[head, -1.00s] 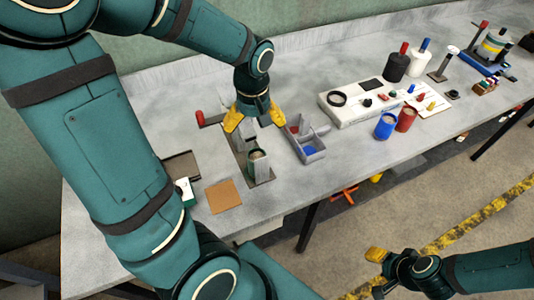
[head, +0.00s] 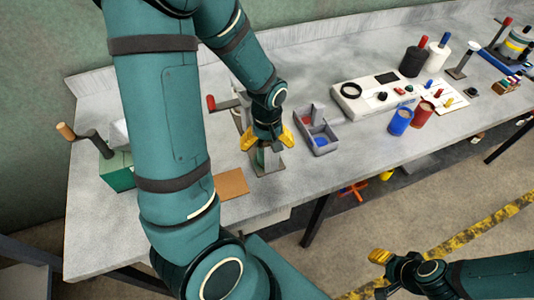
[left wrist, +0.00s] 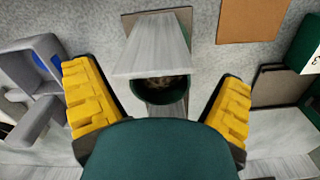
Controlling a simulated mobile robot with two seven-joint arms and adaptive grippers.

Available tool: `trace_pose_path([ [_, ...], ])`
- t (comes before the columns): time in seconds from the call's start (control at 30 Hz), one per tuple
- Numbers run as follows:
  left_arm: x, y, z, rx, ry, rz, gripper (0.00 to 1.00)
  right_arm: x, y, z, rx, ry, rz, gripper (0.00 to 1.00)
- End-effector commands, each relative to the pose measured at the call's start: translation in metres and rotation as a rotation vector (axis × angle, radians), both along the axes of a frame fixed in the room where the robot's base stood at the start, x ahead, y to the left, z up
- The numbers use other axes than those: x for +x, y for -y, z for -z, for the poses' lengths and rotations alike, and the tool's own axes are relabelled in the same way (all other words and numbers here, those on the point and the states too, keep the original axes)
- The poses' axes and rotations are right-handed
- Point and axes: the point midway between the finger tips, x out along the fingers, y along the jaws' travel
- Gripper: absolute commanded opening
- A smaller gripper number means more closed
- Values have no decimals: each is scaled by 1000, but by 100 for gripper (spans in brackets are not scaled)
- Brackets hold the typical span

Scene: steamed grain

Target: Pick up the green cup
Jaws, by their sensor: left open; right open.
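The green cup (left wrist: 158,97) is dark green with brownish grain inside. It stands under a grey block (left wrist: 153,48) of a stand, which hides part of its mouth. In the head view the green cup (head: 268,158) shows only partly, below my left gripper (head: 267,141). My left gripper is open and points down. In the left wrist view its yellow fingers (left wrist: 157,95) are on either side of the cup, apart from it. My right gripper (head: 379,257) is off the table at the lower right, open and away from the cup.
A grey divided tray (head: 317,130) stands close right of my left gripper. A brown square mat (head: 231,184) and a green box with a crank (head: 117,171) lie to the left. Blue (head: 399,122) and red (head: 423,114) cups stand further right by a white panel (head: 375,94).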

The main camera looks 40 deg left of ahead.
Motion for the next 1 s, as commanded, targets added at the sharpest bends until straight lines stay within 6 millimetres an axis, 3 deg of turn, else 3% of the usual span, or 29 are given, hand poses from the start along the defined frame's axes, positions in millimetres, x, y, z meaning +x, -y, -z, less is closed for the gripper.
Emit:
trace_pose_path([
  [0.33,0,0,7,-1,1,-1,93,-1,0,1,0,-2,-2,47],
  [0.5,0,0,7,-1,1,-1,33,-1,0,1,0,-2,-2,47],
  [0.57,0,0,7,-1,1,-1,16,-1,0,1,0,-2,-1,47],
  [1.0,1,0,1,-1,4,-1,15,0,0,0,0,0,0,47],
])
